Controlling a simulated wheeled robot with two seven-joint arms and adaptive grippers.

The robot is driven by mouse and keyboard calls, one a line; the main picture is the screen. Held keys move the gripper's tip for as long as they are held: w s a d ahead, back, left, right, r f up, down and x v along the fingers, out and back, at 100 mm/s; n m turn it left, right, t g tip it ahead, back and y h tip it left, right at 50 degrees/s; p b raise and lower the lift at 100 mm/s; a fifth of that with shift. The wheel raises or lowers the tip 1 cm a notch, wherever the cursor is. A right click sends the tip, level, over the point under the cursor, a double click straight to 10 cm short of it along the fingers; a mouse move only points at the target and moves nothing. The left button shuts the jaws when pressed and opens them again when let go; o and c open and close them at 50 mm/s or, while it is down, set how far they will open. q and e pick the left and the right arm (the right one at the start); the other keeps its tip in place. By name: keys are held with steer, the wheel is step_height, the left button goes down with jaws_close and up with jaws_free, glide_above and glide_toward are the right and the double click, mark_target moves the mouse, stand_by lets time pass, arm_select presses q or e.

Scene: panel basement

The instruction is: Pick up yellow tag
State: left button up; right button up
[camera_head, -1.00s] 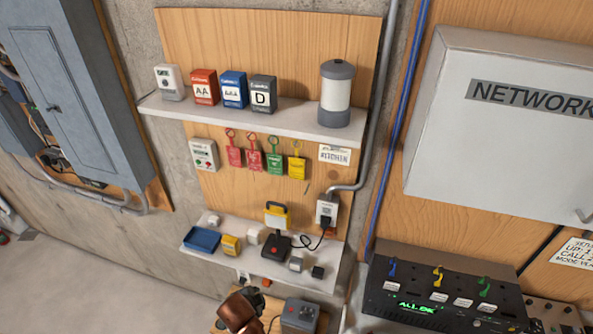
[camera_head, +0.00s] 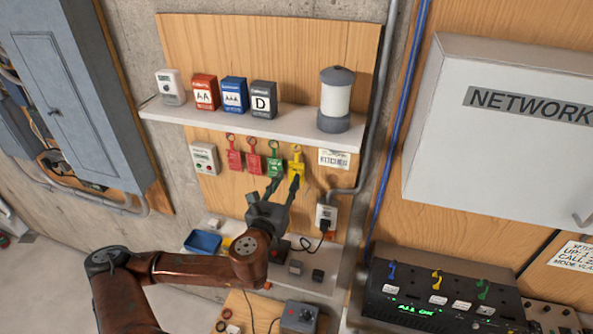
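The yellow tag (camera_head: 297,168) hangs on the wooden board under the upper shelf, at the right end of a row of tags. To its left hang a green tag (camera_head: 275,167) and two red tags (camera_head: 254,162). My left gripper (camera_head: 283,182) is raised in front of the board, its fingers spread apart and empty. One fingertip is just below the yellow tag and overlaps its lower end in the picture; the other is below the green tag. I cannot tell whether they touch. My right gripper is not in view.
The upper shelf (camera_head: 240,124) above the tags holds boxes and a lantern (camera_head: 335,99). A socket with a plug (camera_head: 326,218) is right of my gripper. The lower shelf (camera_head: 325,256) holds a blue tray (camera_head: 203,242) and small items, partly hidden by my arm.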

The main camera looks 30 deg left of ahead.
mark_target(296, 159)
arm_select(q)
steer(key=shift+m, duration=0.4)
steer(key=w+p, duration=0.1)
steer(key=w, duration=0.1)
steer(key=w+a+r+p, duration=0.1)
steer(key=w, duration=0.1)
steer(key=w+p, duration=0.1)
steer(key=w, duration=0.2)
steer(key=shift+a+r, duration=0.25)
steer(key=shift+r, duration=0.05)
steer(key=shift+w+f+t, duration=0.15)
steer(key=shift+w+t, duration=0.15)
steer(key=shift+w, duration=0.1)
steer(key=shift+a, duration=0.1)
steer(key=shift+c, duration=0.2)
steer(key=shift+s, duration=0.1)
steer(key=shift+c, duration=0.8)
jaws_close()
